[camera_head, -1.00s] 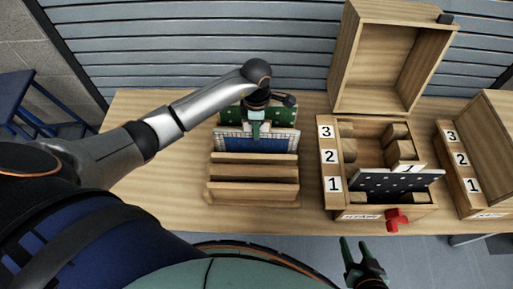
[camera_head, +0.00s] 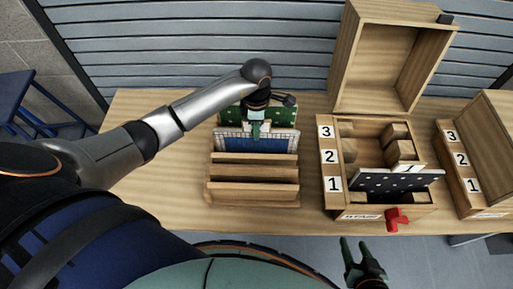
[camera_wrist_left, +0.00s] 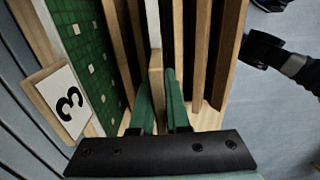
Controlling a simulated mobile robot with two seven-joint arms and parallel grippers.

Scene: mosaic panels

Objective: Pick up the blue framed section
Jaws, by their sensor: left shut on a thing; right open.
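The blue framed section (camera_head: 228,142) is a blue mosaic panel with a pale tiled border. It stands upright in the wooden rack (camera_head: 254,190), in front of the green panel (camera_head: 285,116). My left gripper (camera_head: 257,134) reaches down from above and is shut on its top edge near the middle. In the left wrist view the fingers (camera_wrist_left: 162,95) stand either side of a thin wooden edge (camera_wrist_left: 156,62); the blue face is not visible there. My right gripper (camera_head: 356,256) is open and empty in front of the table.
An open wooden box (camera_head: 330,201) with numbered slots stands right of the rack, holding a dark dotted panel (camera_head: 375,183) and a red latch (camera_head: 397,219). Its raised lid (camera_head: 346,60) rises behind. Another numbered box (camera_head: 457,165) is at far right. The table's left is clear.

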